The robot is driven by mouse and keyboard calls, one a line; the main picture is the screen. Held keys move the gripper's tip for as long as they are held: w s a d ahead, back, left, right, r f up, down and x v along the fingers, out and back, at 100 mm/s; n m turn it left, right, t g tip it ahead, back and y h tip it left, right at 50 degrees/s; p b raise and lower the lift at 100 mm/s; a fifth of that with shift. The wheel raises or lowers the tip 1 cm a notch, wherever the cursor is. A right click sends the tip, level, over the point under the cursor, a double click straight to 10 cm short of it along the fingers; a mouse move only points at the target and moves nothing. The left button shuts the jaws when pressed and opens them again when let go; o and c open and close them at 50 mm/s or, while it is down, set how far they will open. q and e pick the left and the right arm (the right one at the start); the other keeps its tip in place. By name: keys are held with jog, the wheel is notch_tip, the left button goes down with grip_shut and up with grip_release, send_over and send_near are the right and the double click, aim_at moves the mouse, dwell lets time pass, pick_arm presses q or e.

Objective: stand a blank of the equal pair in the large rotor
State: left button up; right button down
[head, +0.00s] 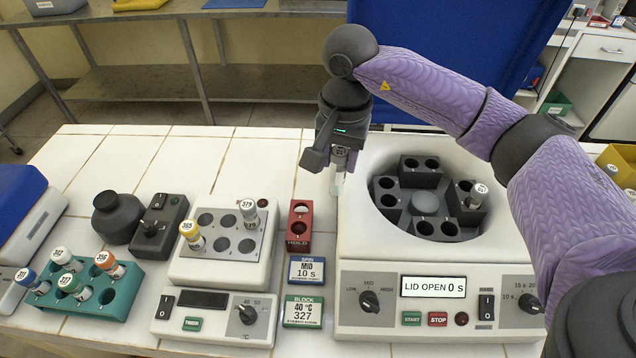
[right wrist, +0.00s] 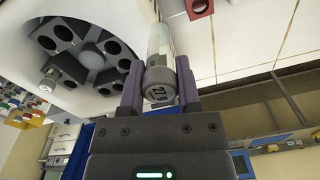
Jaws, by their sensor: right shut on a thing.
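My right gripper (head: 334,148) is shut on a clear tube with a grey-white cap (head: 339,166), held upright above the left rim of the centrifuge. In the right wrist view the gripper (right wrist: 160,88) has the numbered cap (right wrist: 159,84) between its fingers; the number is hard to read. The large rotor (head: 425,203) sits in the open centrifuge bowl, with several paired holes. One white-capped tube (head: 479,191) stands in its right block; it also shows in the right wrist view (right wrist: 47,86). The other visible rotor holes look empty. My left gripper is out of view.
The centrifuge display (head: 433,287) reads LID OPEN 0 s. A heating block (head: 219,263) holds a yellow-capped tube (head: 190,232) and a grey-white-capped tube (head: 248,210). A teal rack (head: 124,284) holds several capped tubes. A red HOLD rack (head: 299,237) stands left of the centrifuge.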

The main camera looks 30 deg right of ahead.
jog(key=w+d+r+m+p, duration=0.2)
jog(key=d+m, duration=0.9)
jog(key=d, duration=0.2)
notch_tip(320, 180, down, 6)
jog(key=b, duration=0.4)
jog(key=shift+s+a, duration=0.2)
jog(key=shift+f, duration=0.3)
jog(key=shift+b, duration=0.3)
jog(key=shift+f+b, duration=0.45)
jog(key=shift+f, duration=0.45)
